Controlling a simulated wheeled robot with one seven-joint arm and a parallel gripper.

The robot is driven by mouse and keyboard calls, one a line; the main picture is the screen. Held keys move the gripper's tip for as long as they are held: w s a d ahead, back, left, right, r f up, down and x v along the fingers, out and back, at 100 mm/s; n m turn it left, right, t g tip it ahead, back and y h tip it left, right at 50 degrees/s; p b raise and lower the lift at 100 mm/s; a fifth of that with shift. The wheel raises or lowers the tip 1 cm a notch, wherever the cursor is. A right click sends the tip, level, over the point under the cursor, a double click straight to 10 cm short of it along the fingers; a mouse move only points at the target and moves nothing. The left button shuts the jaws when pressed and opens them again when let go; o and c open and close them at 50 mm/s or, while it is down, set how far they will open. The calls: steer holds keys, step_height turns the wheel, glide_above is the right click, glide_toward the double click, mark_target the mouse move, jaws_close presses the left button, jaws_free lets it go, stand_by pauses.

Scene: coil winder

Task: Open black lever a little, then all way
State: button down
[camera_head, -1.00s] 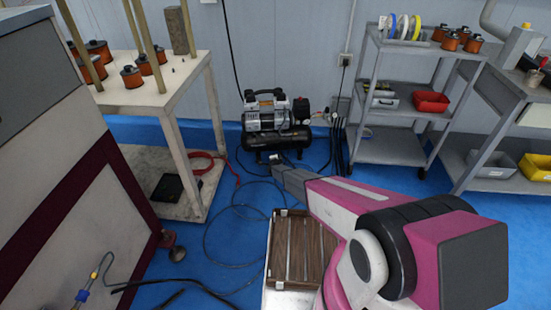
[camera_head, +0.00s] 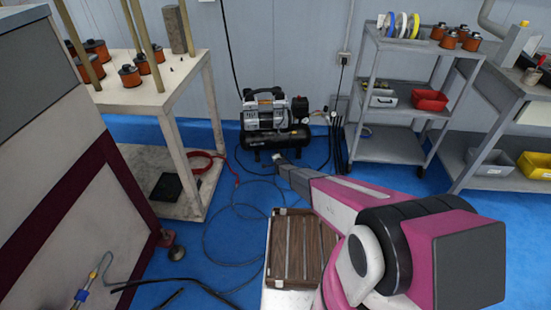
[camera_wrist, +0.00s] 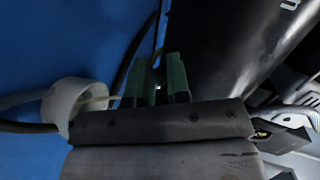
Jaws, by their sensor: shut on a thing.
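The compressor (camera_head: 272,122) has a black tank (camera_head: 275,137) and stands on the blue floor by the wall. My gripper (camera_wrist: 157,88) is at the tank's near side; its end also shows in the head view (camera_head: 281,161). In the wrist view two dark green fingertips stand close together beside the black tank (camera_wrist: 225,50). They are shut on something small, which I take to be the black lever. The lever is mostly hidden between the fingers and in shadow, so its angle cannot be told.
A pale ring-shaped piece (camera_wrist: 75,104) and dark hoses lie left of the fingers in the wrist view. A wooden crate (camera_head: 300,250) sits below my arm. A white table (camera_head: 150,95) stands left, a grey cart (camera_head: 385,148) right. Cables cross the floor.

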steer(key=shift+r, duration=0.15)
steer(key=c, duration=1.4)
jaws_free()
steer(key=v, duration=1)
steer(key=shift+s, duration=0.3)
steer(key=shift+d, duration=0.15)
